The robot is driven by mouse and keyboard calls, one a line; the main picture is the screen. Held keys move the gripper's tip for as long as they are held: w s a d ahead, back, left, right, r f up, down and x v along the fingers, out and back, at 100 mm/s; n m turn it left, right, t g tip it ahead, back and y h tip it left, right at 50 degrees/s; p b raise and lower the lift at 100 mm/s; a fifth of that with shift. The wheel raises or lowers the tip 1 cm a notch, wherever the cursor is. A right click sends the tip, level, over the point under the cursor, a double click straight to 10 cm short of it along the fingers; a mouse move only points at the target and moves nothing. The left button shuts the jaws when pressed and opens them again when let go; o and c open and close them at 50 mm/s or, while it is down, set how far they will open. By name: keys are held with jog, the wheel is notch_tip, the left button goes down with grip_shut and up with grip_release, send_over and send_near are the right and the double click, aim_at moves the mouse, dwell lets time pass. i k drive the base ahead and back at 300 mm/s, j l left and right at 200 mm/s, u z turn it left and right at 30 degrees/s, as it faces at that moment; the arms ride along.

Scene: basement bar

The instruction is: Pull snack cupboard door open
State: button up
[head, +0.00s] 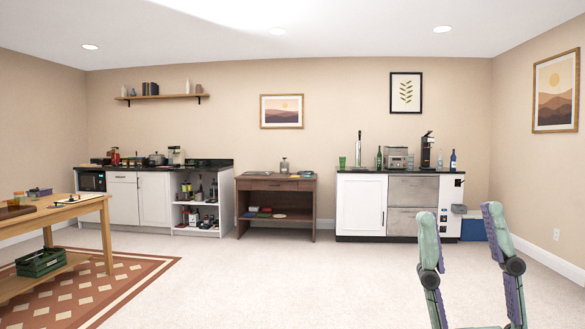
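Two runs of white cabinets stand along the far wall, and I cannot tell which one is the snack cupboard. The right unit has a white panelled door (360,205) beside two steel drawers, and it looks shut. The left unit has white doors (154,199) that also look shut, next to open shelves. My gripper (460,235) is in the lower right foreground, with its two green and purple fingers spread wide and nothing between them. It is well short of the cabinets, across open floor.
A wooden table (75,210) with items on top and a green crate (40,262) below stands at left on a patterned rug (95,288). A brown side table (268,187) stands between the cabinets. A blue bin (473,229) is right of the right unit. The middle floor is clear.

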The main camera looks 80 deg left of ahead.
aim_at(154, 193)
jog(key=j+u, duration=0.15)
jog(key=u, duration=0.25)
jog(key=j+u, duration=0.1)
jog(key=u, duration=0.35)
jog(key=j+u, duration=0.15)
jog(key=u, duration=0.25)
jog(key=i+j+u, duration=0.2)
jog(key=j+u, duration=0.3)
jog(key=i+j+u, duration=0.3)
jog(key=j+u, duration=0.2)
jog(key=i+j+u, duration=0.65)
jog(key=i+u, duration=0.15)
jog(key=u, duration=0.2)
jog(key=i+u, duration=0.3)
jog(key=i, duration=7.05)
jog(key=j+u, duration=0.05)
